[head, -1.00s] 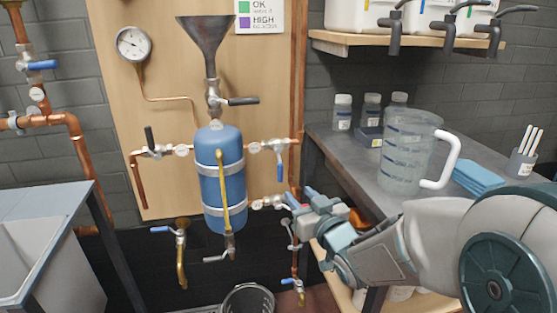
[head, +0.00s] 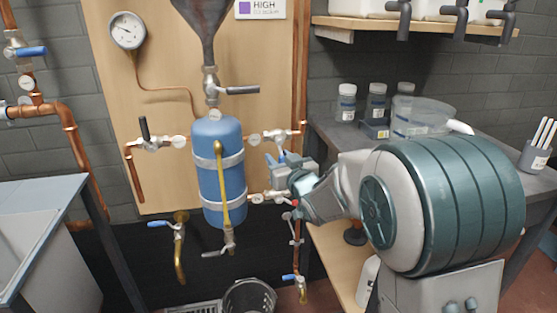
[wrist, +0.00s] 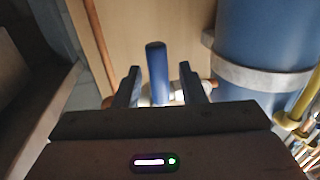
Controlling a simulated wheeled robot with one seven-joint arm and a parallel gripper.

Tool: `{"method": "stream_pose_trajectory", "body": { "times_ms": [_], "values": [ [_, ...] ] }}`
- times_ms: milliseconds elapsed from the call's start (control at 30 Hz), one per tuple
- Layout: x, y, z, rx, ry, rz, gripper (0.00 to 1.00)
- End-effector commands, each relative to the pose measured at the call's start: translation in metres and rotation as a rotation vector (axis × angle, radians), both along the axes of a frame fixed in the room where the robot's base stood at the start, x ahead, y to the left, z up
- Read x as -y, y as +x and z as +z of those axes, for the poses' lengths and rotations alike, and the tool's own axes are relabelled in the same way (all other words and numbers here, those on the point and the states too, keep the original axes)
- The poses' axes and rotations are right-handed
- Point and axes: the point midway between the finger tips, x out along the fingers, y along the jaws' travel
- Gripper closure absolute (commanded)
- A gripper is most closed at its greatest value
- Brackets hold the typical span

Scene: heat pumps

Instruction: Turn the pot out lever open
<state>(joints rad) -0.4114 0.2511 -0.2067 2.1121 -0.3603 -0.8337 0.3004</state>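The blue pot (head: 210,172) is an upright cylinder with two metal bands, and it also shows at the right of the wrist view (wrist: 262,45). A blue-handled lever (wrist: 157,70) stands between my two fingers in the wrist view, with a gap on each side. It appears to be the lever on the upper pipe right of the pot; the tags are too small to read. My gripper (head: 277,160) is open around this lever. It also shows in the wrist view (wrist: 160,85). In the head view the gripper largely hides the lever.
A black-handled lever (head: 241,90) sits under the funnel (head: 202,25). Another black lever (head: 144,128) stands on the left pipe. A workbench (head: 320,130) with a measuring jug (head: 420,112) is at the right behind my arm. A dark basket (head: 250,297) stands below.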

Motion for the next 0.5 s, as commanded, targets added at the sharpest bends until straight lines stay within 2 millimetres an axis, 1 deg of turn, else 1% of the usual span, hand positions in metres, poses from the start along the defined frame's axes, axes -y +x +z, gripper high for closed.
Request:
{"method": "stream_pose_trajectory", "body": {
  "times_ms": [133,400,433,467,500],
  "values": [
    [-0.0041,0.0068,0.0002,0.001,0.0,0.001,0.63],
    [-0.0045,0.0078,0.0005,0.001,0.0,0.001,0.63],
    [-0.0044,0.0077,0.0005,0.001,0.0,0.001,0.69],
    [-0.0044,0.0077,0.0005,0.001,0.0,0.001,0.77],
    [-0.0044,0.0076,0.0005,0.001,0.0,0.001,0.88]
  ]
}}
